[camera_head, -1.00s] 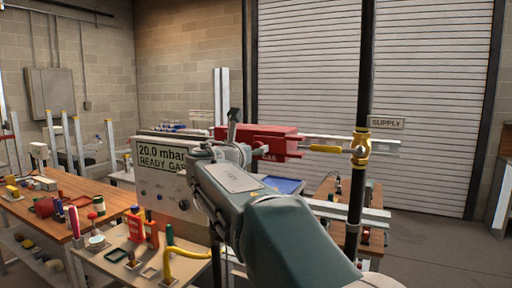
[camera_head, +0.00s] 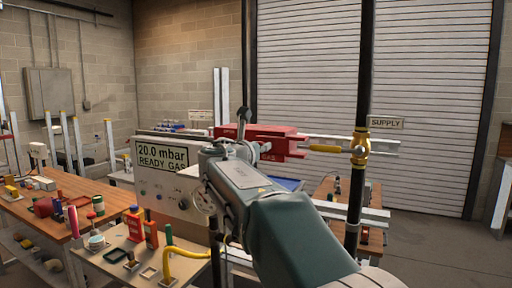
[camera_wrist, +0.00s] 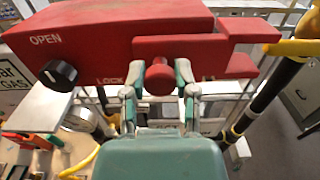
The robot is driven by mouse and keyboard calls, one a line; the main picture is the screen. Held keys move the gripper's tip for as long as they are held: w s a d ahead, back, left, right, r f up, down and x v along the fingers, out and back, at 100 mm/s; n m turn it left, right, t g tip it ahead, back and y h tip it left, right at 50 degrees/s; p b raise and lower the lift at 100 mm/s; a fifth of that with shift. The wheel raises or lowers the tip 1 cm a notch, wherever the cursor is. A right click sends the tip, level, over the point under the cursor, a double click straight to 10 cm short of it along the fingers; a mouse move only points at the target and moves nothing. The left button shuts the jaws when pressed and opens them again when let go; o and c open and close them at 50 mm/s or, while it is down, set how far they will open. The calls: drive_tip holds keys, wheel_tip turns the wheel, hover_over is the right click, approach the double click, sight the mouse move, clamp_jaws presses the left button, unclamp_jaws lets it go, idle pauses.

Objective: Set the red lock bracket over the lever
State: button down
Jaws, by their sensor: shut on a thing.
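The red lock bracket (camera_head: 270,133) is held level in front of the gas valve in the head view. In the wrist view its body (camera_wrist: 110,28) carries the words OPEN and LOCK and a black knob. My gripper (camera_wrist: 159,78) is shut on the bracket's round red grip, below its middle. The yellow lever (camera_head: 328,149) points left from the brass valve, and its left end meets the bracket's right end. In the wrist view the lever (camera_wrist: 293,47) lies against the forked right end. I cannot tell how far the fork surrounds it.
The black supply pipe (camera_head: 358,195) stands upright at the valve. A white panel (camera_head: 168,185) reading 20.0 mbar READY GAS is left of my arm. A wooden bench (camera_head: 62,205) and a small tool table (camera_head: 105,268) hold several items at left. Floor at right is open.

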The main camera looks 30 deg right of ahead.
drive_tip(key=s+d, duration=0.2)
drive_tip(key=shift+s, duration=0.4)
drive_tip(key=shift+c, duration=1.9)
unclamp_jaws()
drive_tip(key=shift+d, duration=0.1)
approach(276, 145)
drive_tip(key=v, duration=0.4)
drive_tip(key=shift+s+a+f, duration=0.1)
drive_tip(key=shift+s+a, duration=0.05)
drive_tip(key=shift+a, duration=0.2)
